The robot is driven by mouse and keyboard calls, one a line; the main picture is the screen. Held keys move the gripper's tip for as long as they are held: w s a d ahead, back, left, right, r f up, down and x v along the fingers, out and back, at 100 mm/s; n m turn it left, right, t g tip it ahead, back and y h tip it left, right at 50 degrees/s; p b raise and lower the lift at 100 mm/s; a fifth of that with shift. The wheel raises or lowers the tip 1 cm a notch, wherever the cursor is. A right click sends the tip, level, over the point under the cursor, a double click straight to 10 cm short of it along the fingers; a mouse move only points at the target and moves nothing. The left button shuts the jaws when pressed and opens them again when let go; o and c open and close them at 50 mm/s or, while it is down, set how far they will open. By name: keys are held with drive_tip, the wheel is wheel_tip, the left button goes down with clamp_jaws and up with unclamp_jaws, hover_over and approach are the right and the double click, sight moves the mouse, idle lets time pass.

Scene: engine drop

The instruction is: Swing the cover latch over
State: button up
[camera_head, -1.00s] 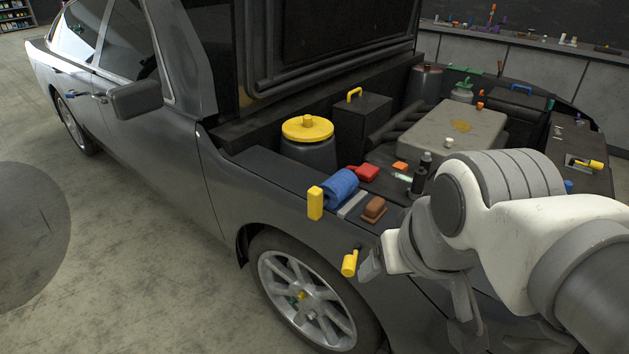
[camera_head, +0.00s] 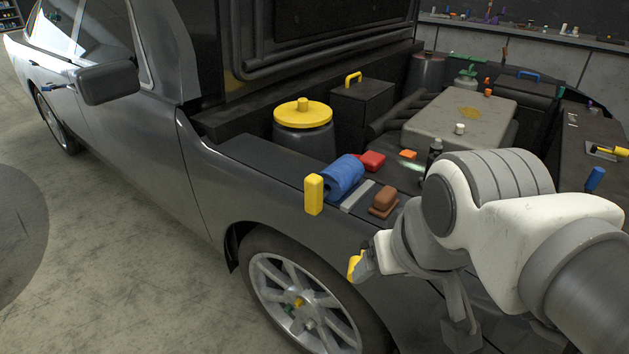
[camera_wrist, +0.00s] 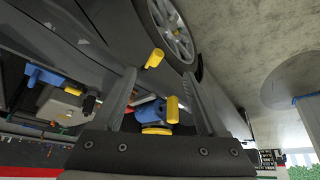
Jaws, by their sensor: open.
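A short yellow handle (camera_head: 354,266) sticks out from the car's grey side above the front wheel. My gripper (camera_head: 370,262) is beside it and partly hides it. In the wrist view the handle (camera_wrist: 154,58) lies just beyond my open fingertips (camera_wrist: 158,78), roughly in line with the gap; I cannot tell whether they touch it. Another yellow lever (camera_head: 607,151) lies on a pale plate at the right of the engine bay. Neither is marked, so I cannot tell for certain which is the cover latch.
An upright yellow block (camera_head: 314,194), a blue roll (camera_head: 343,178) and a brown block (camera_head: 384,199) stand on the fender ledge. A yellow-capped container (camera_head: 303,130) and a grey engine cover (camera_head: 455,125) are behind. The front wheel (camera_head: 302,300) is below; the floor at left is clear.

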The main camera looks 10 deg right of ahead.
drive_tip(key=shift+w+r+p, duration=0.2)
drive_tip(key=shift+p, duration=0.1)
drive_tip(key=c, duration=0.4)
drive_tip(key=w+r+n+p, duration=0.1)
drive_tip(key=w+p, duration=0.1)
drive_tip(key=w+r+n+g+p, duration=0.1)
drive_tip(key=shift+w+a+r+p, duration=0.1)
drive_tip(key=shift+w+a+p, duration=0.1)
drive_tip(key=shift+w+p, duration=0.2)
drive_tip(key=c, duration=0.8)
drive_tip(key=w+a+n+g+h+p, duration=0.1)
drive_tip(key=w+a+n+g+p, duration=0.1)
drive_tip(key=w+n+p, duration=0.2)
drive_tip(key=w+p, duration=0.2)
drive_tip(key=w, duration=0.1)
drive_tip(key=shift+w+a+n+g+p, duration=0.15)
drive_tip(key=shift+w+n+g+p, duration=0.15)
drive_tip(key=shift+w+n+p, duration=0.1)
drive_tip(key=w+a+f+n+g+h+p, duration=0.25)
drive_tip(key=w+a+f+n+p, duration=0.35)
drive_tip(key=f+p, duration=0.35)
drive_tip(key=s+d+f+n, duration=0.1)
drive_tip(key=s+d+f, duration=0.2)
drive_tip(key=d+f, duration=0.3)
drive_tip(key=shift+f+y+b, duration=0.45)
drive_tip(key=shift+f, duration=0.9)
